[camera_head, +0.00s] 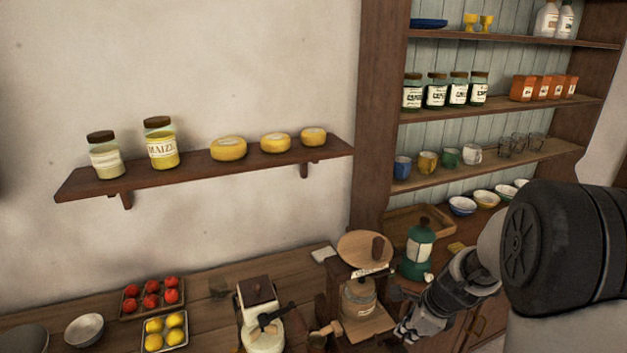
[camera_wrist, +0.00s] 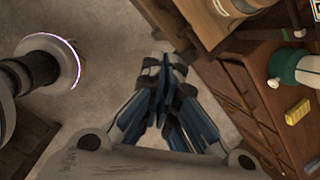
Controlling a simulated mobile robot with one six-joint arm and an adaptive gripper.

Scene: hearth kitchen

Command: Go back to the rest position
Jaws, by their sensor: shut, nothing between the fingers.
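In the wrist view my gripper (camera_wrist: 165,70) points down past the counter edge over bare floor. Its fingers are together and nothing is between them. My arm reaches in from the right side of the head view.
A yellow block (camera_wrist: 297,112) lies near the canister. Trays of red fruit (camera_head: 150,297) and yellow fruit (camera_head: 164,332) are at left. Floor (camera_wrist: 110,75) is clear.

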